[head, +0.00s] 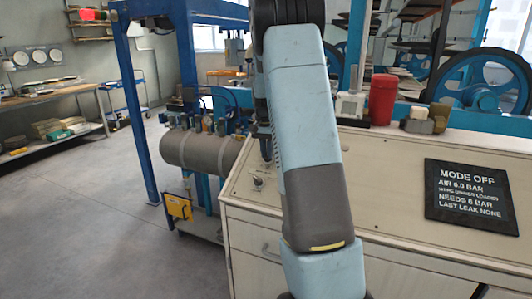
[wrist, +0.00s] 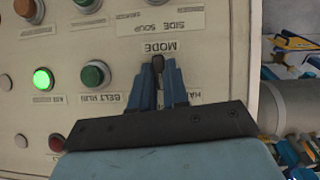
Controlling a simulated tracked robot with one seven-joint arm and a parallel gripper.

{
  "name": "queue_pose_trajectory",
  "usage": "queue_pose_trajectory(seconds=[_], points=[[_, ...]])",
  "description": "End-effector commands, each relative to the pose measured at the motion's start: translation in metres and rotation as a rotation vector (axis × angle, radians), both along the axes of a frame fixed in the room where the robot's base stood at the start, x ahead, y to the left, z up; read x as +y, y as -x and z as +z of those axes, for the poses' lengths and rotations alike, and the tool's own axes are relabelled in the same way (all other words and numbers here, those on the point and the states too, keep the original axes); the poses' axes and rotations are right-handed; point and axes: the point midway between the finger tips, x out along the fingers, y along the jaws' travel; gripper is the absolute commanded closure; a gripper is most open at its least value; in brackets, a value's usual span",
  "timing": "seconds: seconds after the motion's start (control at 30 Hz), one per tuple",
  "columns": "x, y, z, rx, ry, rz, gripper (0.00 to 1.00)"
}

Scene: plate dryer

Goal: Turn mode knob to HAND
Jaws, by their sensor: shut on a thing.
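The mode knob (wrist: 158,62) is a small dark knob on the cream panel, beside the upside-down label MODE (wrist: 160,47) in the wrist view. My gripper (wrist: 159,70) is shut on the knob, one blue finger on each side. The fingers hide most of the knob, so I cannot tell its pointer direction. A label starting with HA (wrist: 194,96) shows partly beside the right finger; the rest is hidden. In the head view, a black display board (head: 472,195) reads MODE OFF, AIR 6.0 BAR, NEEDS 6 BAR, LAST LEAK NONE.
A lit green lamp (wrist: 43,78), a green button (wrist: 95,74) and a red lamp (wrist: 57,142) sit left of the knob. A red can (head: 382,99) stands on the cabinet (head: 395,165). A grey tank (head: 200,152) lies beyond the cabinet's left side. The floor at left is clear.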

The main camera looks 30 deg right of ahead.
Motion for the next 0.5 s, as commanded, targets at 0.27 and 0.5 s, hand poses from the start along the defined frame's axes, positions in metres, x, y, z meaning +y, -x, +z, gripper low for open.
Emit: queue_pose_trajectory(seconds=[0.27,0.5], points=[[0.0008,-0.0018,-0.0032,0.089,0.070,0.188,1.00],[0.0024,-0.0031,-0.0041,0.169,0.133,0.363,1.00]])
